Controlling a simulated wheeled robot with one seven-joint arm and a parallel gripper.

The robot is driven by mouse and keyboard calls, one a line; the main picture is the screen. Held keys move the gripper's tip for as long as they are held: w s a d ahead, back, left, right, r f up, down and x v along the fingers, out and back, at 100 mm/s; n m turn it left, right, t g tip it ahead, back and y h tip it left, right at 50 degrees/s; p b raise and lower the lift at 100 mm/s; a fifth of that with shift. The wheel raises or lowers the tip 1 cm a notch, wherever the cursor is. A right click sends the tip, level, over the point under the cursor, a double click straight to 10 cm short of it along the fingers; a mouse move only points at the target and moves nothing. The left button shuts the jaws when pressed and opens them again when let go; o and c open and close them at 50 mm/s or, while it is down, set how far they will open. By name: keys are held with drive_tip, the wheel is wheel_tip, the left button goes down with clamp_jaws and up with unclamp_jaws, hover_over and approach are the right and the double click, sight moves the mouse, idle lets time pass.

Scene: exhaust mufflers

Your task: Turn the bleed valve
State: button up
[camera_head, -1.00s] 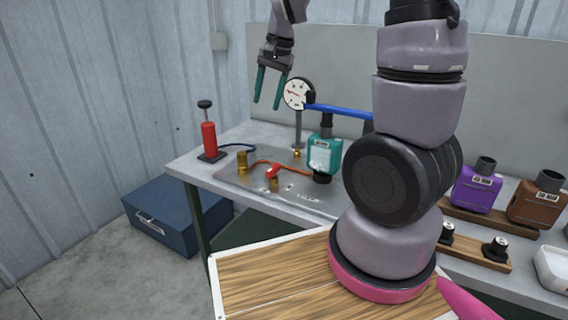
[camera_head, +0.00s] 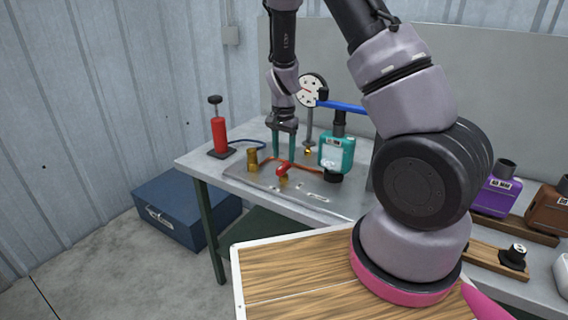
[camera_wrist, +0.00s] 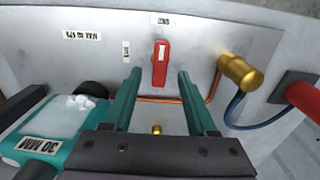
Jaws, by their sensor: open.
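The bleed valve's red handle (camera_head: 283,169) sits on a brass body on the grey metal plate. In the wrist view the red handle (camera_wrist: 160,63) lies ahead of the fingertips, in line with the gap between them. My gripper (camera_head: 284,158) points down over the plate with its two green fingers apart and empty. The fingers also show in the wrist view (camera_wrist: 160,74). I cannot tell the exact height of the fingertips above the handle. The brass body under the handle is mostly hidden in the wrist view.
A teal muffler (camera_head: 337,154) stands right of my gripper. A round gauge (camera_head: 311,90) and a blue bar (camera_head: 343,106) stand behind. A brass cylinder (camera_head: 252,159), copper pipe and red pump (camera_head: 219,134) with a blue hose are at left. Purple (camera_head: 496,196) and brown mufflers stand further right.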

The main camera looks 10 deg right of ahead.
sight(284, 165)
drive_tip(key=shift+f, duration=1.95)
clamp_jaws()
